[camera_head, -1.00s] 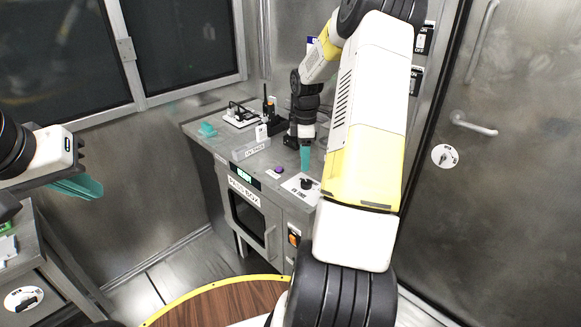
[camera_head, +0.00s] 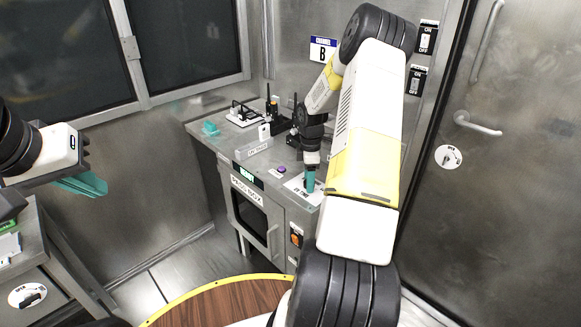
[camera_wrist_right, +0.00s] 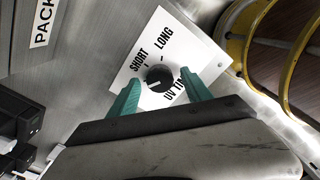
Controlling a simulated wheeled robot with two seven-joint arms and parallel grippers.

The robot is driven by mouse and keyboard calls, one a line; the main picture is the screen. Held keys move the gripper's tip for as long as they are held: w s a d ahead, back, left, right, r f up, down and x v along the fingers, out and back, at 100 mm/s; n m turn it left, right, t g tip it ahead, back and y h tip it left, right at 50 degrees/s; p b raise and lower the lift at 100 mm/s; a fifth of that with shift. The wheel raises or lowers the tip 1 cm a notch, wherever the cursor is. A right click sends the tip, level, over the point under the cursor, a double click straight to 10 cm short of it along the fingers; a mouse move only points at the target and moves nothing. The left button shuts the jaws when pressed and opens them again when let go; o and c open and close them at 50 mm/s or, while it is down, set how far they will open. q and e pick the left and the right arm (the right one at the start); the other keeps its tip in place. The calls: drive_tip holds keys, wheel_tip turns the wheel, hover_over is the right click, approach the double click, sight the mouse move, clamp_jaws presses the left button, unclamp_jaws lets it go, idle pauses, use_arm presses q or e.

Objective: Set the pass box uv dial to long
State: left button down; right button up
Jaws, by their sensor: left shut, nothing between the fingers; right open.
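The pass box (camera_head: 273,215) stands against the back wall, with a white UV time plate (camera_head: 295,188) on its top. In the right wrist view the black UV dial (camera_wrist_right: 158,77) sits on its white plate (camera_wrist_right: 200,58), marked SHORT and LONG. A pale mark shows at the knob's lower left; I cannot tell its exact setting. My right gripper (camera_head: 310,183) is open above the plate and hides the dial in the head view. In the wrist view its teal fingers (camera_wrist_right: 160,78) lie on either side of the knob; contact is unclear. My left gripper (camera_head: 98,184) is shut and empty, far left.
A purple button (camera_head: 281,170), a PASS sign holder (camera_head: 254,146) and a black radio-like device (camera_head: 272,108) are on the same top. An orange switch (camera_head: 296,238) is on the front. A round wooden table (camera_head: 225,302) is in front. A door is at right.

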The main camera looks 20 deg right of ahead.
clamp_jaws()
drive_tip(key=m, duration=0.5)
drive_tip(key=shift+m, duration=0.3)
drive_tip(key=m, duration=0.6)
drive_tip(key=shift+w, duration=0.1)
drive_tip(key=m, duration=0.6)
drive_tip(key=shift+m, duration=0.3)
drive_tip(key=m, duration=0.5)
drive_tip(key=shift+d+m, duration=0.1)
drive_tip(key=shift+m, duration=0.2)
